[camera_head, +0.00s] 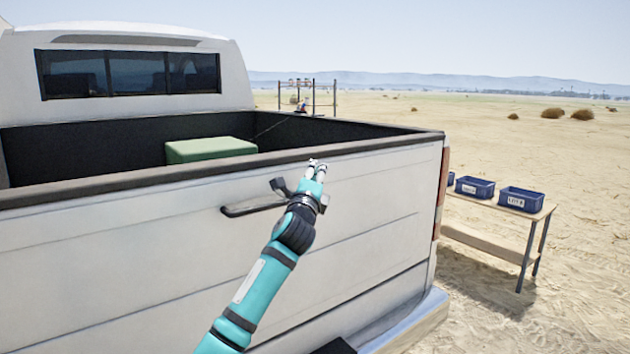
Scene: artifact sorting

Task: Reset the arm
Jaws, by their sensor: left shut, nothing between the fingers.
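My left arm, teal with black joints, reaches up from the bottom of the head view. Its left gripper (315,167) is shut and empty, in front of the white tailgate (130,250) and close to its dark top edge. Whether it touches the tailgate I cannot tell. The dark tailgate handle (252,207) is just left of the wrist and partly hidden by it. My right gripper is not in view.
A green box (210,150) sits in the truck bed behind the tailgate. Right of the truck, a wooden table (490,252) holds blue bins (521,199). A dark rack (308,97) stands farther back. Open sand lies at the right.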

